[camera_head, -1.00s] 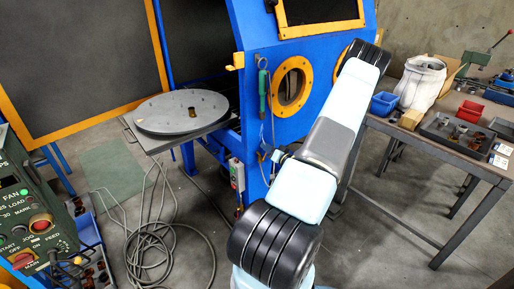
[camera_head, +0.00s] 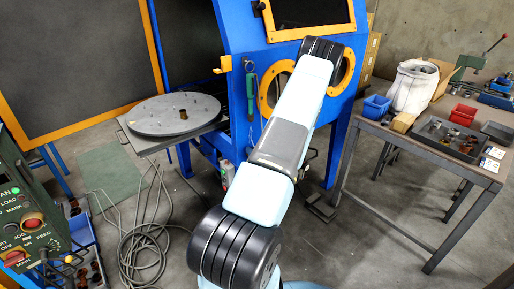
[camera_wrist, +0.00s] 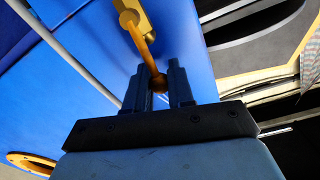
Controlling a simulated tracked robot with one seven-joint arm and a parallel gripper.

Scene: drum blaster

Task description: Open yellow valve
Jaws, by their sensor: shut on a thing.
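In the wrist view, the yellow valve (camera_wrist: 135,20) sits against a blue panel, with its thin lever pointing down to my gripper. My gripper (camera_wrist: 160,85) has its two dark fingers closed around the lever's lower end. In the head view, my arm reaches up to the blue cabinet (camera_head: 235,35), and my gripper is hidden behind it. A small yellow fitting (camera_head: 223,64) shows on the cabinet's left edge there. I cannot tell whether it is the same valve.
A round grey turntable (camera_head: 174,113) stands left of the cabinet, with loose cable (camera_head: 150,240) on the floor. A workbench (camera_head: 410,146) with boxes and a white sack (camera_head: 411,88) is on the right. A control panel (camera_head: 28,225) is at the left edge.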

